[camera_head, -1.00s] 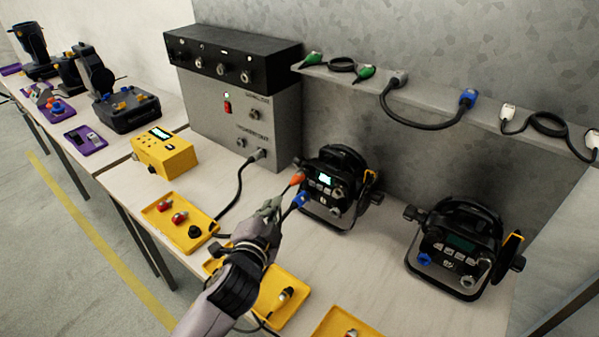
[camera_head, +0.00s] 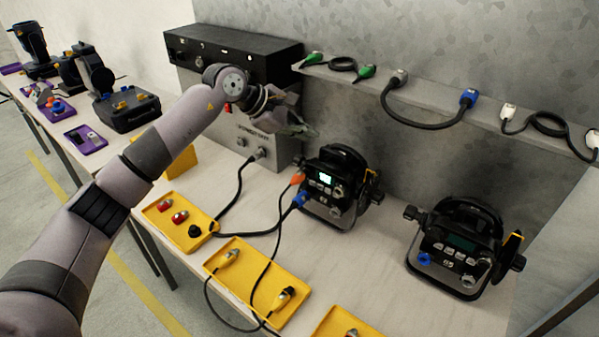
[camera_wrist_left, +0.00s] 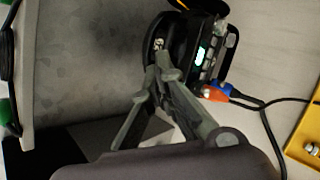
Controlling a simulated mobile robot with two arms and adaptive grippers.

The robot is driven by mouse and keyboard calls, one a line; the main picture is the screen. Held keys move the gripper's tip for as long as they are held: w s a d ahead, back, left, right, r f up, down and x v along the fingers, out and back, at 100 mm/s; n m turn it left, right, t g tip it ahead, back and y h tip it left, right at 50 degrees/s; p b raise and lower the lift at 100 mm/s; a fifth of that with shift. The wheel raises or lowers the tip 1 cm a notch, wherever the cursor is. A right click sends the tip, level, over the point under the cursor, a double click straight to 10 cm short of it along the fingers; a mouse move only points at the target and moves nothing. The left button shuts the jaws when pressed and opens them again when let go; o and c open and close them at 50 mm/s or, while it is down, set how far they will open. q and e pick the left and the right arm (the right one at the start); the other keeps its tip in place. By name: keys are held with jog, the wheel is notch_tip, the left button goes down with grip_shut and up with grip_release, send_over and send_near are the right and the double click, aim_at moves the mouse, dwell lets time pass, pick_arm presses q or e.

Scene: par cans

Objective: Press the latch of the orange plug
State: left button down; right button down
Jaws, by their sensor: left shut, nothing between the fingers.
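The orange plug (camera_head: 297,179) sits at the front left of the left par can (camera_head: 335,189), which has a lit screen. It also shows in the left wrist view (camera_wrist_left: 216,95), next to the blue plug (camera_wrist_left: 234,87). In the head view the blue plug (camera_head: 300,200) is just below the orange one. I cannot make out the latch. My left gripper (camera_head: 309,132) is shut and empty, above and behind the par can's top left, clear of the orange plug. Its fingertips meet in the left wrist view (camera_wrist_left: 162,68). My right gripper is not in view.
A grey box (camera_head: 262,125) with a black unit on top stands behind my left arm. A second par can (camera_head: 462,245) is at the right. Black cables run across the table to the yellow trays (camera_head: 240,262). A shelf (camera_head: 440,100) holding several cables hangs along the wall.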

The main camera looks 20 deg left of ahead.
aim_at(300, 174)
pick_arm(q)
jog(key=shift+w+a+y, duration=0.1)
jog(key=shift+a+y, duration=0.2)
jog(key=shift+a, duration=0.35)
jog(key=shift+d+f+b, duration=0.1)
jog(key=shift+f+b, duration=2.55)
jog(key=shift+f, duration=1.8)
jog(key=shift+r, duration=0.1)
jog(key=shift+f+b, duration=0.35)
jog(key=shift+f, duration=0.1)
